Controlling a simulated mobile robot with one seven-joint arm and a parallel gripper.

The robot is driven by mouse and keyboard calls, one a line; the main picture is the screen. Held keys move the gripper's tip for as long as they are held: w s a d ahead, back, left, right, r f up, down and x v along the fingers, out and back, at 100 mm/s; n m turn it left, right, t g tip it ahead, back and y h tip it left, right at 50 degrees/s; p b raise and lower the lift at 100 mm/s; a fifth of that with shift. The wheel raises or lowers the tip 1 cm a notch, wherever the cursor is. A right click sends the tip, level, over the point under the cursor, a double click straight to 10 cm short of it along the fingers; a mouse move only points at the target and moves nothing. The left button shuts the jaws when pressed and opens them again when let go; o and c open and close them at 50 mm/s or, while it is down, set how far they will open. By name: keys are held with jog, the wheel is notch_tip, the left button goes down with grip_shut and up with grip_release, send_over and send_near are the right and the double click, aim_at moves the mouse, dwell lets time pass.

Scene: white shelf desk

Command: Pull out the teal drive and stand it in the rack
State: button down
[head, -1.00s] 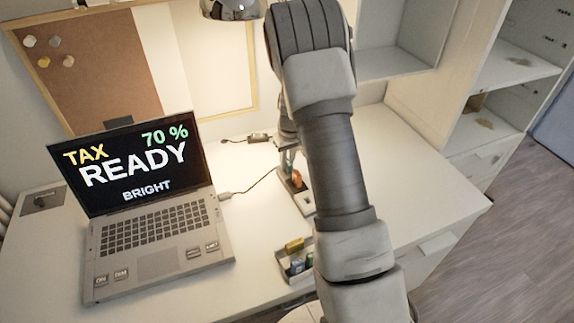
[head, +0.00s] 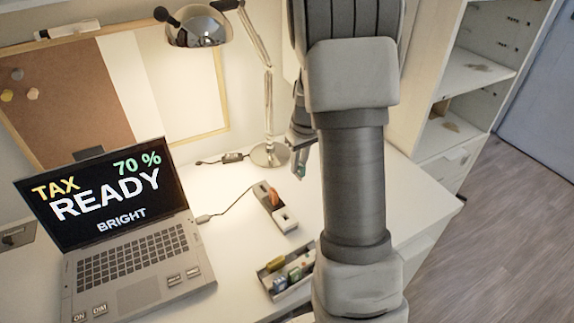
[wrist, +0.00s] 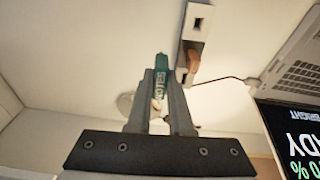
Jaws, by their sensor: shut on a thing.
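My gripper (head: 300,160) is shut on the teal drive (wrist: 161,68), held up in the air behind and right of the hub. The drive's teal tip (head: 301,171) shows below the fingers in the head view. In the wrist view it sits between both fingers (wrist: 161,92), its light lettering partly covered. The grey and white hub (head: 285,221) lies on the desk, apart from the drive, with an orange drive (head: 273,196) in it and a dark slot at its front. The grey rack (head: 268,283) holds a yellow drive (head: 276,263) and other small drives; my arm partly hides its right side.
An open laptop (head: 130,240) takes up the left of the desk. A cable (head: 231,204) runs from its side towards the hub. A lamp (head: 268,154) stands behind the hub. Shelving (head: 470,90) is at the right. Bare desk (head: 240,245) lies between laptop and rack.

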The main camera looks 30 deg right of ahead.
aim_at(301, 163)
jog(key=shift+s+d+r, duration=0.2)
jog(key=shift+r, duration=0.35)
jog(key=shift+r+p, duration=1.7)
jog(key=shift+r, duration=0.4)
